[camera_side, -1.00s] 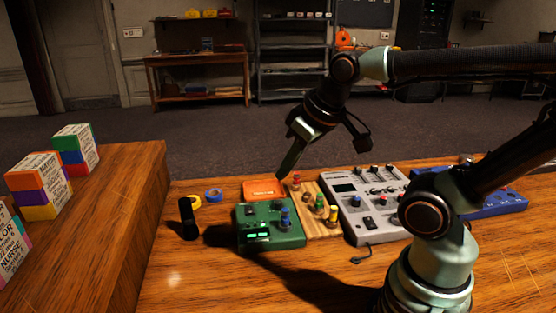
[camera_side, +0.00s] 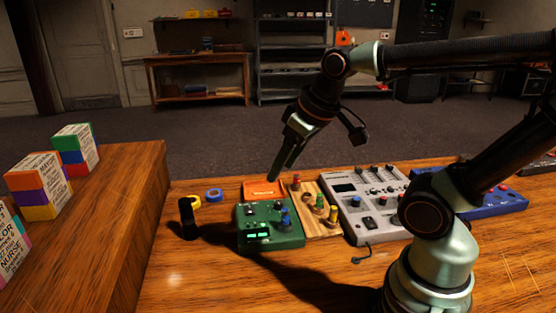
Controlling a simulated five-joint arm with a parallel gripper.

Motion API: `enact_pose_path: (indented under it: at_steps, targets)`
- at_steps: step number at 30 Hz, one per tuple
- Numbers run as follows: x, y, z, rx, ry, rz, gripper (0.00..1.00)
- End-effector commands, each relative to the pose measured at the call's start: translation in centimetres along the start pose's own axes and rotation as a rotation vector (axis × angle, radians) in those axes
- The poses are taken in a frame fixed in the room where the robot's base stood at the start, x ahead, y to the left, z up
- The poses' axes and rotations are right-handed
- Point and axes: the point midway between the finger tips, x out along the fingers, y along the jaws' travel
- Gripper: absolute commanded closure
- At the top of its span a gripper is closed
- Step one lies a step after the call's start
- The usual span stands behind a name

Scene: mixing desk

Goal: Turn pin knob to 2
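My gripper (camera_side: 274,178) points down in front of or above the orange box, at the back of the green device. Its fingers are seen edge-on, so their opening is unclear; I see nothing held. The green device (camera_side: 255,224) has a lit green display, a blue knob (camera_side: 285,222) and small dark controls at its top. A wooden board (camera_side: 318,228) beside it carries small red, green and yellow knobs. The grey mixer (camera_side: 353,205) has several knobs and a dark screen. I cannot tell which one is the pin knob, and no scale marks are readable.
The orange box (camera_side: 252,188) lies behind the green device. A black upright object (camera_side: 188,219), a yellow roll (camera_side: 195,202) and a blue roll (camera_side: 214,195) stand to the left. A blue device (camera_side: 500,203) is at right.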

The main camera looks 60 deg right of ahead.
Motion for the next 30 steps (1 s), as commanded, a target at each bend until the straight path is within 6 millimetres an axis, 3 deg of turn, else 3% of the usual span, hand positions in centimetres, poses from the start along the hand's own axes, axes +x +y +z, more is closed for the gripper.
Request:
enact_pose_path:
  at_steps: [8,15,24,30]
  targets:
    - [2.8,4.1,-3.5,-0.185,-0.155,0.012,0.39]
    - [7.0,8.7,-5.5,-0.355,-0.289,-0.029,0.39]
    - [12.3,13.4,-5.6,-0.514,-0.397,-0.111,0.39]
    - [13.6,14.3,-5.3,-0.547,-0.414,-0.131,0.39]
